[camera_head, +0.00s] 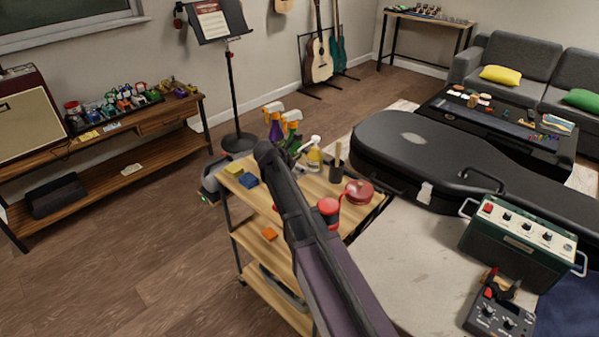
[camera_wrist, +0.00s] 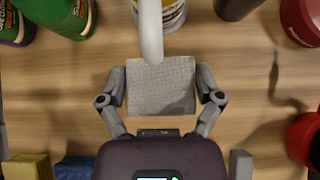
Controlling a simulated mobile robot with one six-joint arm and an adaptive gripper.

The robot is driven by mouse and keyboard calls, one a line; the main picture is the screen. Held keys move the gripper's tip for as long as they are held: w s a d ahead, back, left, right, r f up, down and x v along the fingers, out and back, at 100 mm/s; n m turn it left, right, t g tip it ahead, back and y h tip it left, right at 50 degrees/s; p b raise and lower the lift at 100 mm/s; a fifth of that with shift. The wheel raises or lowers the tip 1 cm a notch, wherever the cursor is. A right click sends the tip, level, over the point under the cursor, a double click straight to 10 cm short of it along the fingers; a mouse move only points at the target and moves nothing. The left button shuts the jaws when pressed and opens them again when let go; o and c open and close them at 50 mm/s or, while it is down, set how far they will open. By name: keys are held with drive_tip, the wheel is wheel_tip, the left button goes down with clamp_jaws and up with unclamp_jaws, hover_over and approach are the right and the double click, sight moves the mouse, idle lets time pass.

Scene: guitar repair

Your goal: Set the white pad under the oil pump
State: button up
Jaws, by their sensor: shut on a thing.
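My gripper (camera_wrist: 160,82) is shut on the white pad (camera_wrist: 160,92), a light grey-white, textured square held between its two fingers. The oil pump (camera_wrist: 172,14) is at the top of the wrist view, a can with a yellow and white label. Its pale spout comes down over the pad's far edge in that view. In the head view the oil pump (camera_head: 314,157) is the yellow bottle with a white top on the wooden cart. My arm hides the gripper and pad there. I cannot tell whether the pad touches the cart top.
Green and purple spray bottles (camera_wrist: 70,14) stand left of the pump. A dark cup (camera_head: 337,172) and red containers (camera_wrist: 303,20) are on the right. Yellow (camera_wrist: 28,166) and blue sponges (camera_head: 248,180) lie near the cart's left edge. Bare wood shows around the gripper.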

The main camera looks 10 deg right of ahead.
sight(300, 173)
drive_tip(key=shift+w+d, duration=0.1)
idle(0.3)
drive_tip(key=shift+w+d+r, duration=0.1)
drive_tip(key=shift+w+d, duration=0.05)
drive_tip(key=shift+d, duration=0.1)
drive_tip(key=shift+w+d, duration=0.2)
drive_tip(key=shift+d, duration=0.1)
drive_tip(key=shift+f+b, duration=1.8)
drive_tip(key=shift+f, duration=0.1)
drive_tip(key=o, duration=0.7)
drive_tip(key=shift+c, duration=0.2)
